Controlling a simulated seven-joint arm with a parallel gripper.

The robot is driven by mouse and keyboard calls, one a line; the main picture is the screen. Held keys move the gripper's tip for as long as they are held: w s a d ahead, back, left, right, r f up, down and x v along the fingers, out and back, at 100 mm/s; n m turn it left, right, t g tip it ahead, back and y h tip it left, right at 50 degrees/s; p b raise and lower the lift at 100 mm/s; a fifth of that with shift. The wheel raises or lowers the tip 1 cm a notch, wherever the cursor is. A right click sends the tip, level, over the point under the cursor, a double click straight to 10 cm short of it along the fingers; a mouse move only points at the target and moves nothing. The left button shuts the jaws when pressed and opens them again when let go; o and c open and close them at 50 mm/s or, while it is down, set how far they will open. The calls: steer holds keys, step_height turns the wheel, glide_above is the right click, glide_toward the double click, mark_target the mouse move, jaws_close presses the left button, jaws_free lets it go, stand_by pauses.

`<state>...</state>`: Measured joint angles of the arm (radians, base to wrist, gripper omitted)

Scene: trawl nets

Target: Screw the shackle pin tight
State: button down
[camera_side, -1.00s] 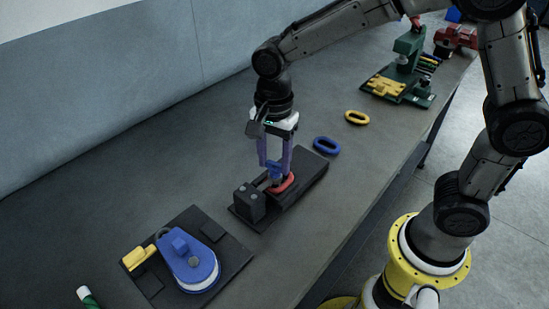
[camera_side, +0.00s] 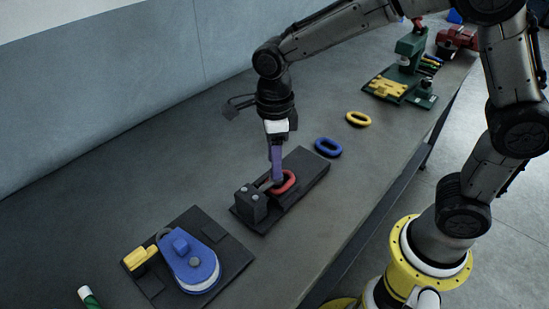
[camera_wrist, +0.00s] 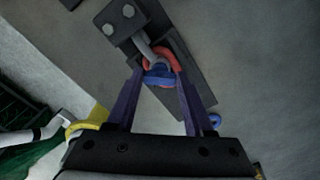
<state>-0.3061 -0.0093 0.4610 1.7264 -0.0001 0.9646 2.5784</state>
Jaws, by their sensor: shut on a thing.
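My gripper (camera_side: 277,180) points down with its purple fingers at the fixture, seen nearly edge-on in the side view. In the wrist view my gripper (camera_wrist: 158,73) has one finger on each side of the blue shackle pin head (camera_wrist: 158,81) and is shut on it. The grey shackle (camera_wrist: 146,44) reaches from the dark clamp block (camera_wrist: 125,17) toward the pin. A red link (camera_wrist: 168,55) lies at the shackle; this red link (camera_side: 289,180) also shows beside my fingertips in the side view. The pin's shank and thread are hidden.
The dark fixture plate (camera_side: 312,172) lies on the grey bench. A blue link (camera_side: 328,147) and a yellow link (camera_side: 359,118) lie behind it. A blue pulley block (camera_side: 187,258) sits on a plate at the front left. A green press (camera_side: 409,47) stands at the back right.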

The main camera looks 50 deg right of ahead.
steer(key=shift+w+r+m, duration=0.1)
steer(key=shift+r+m, duration=0.05)
steer(key=shift+m, duration=0.7)
steer(key=shift+w+r+m, duration=0.1)
steer(key=shift+m, duration=0.75)
steer(key=c, duration=0.6)
jaws_free()
steer(key=o, duration=0.3)
steer(key=shift+s+f, duration=0.15)
step_height(320, 180, up, 14)
steer(key=shift+f, duration=0.1)
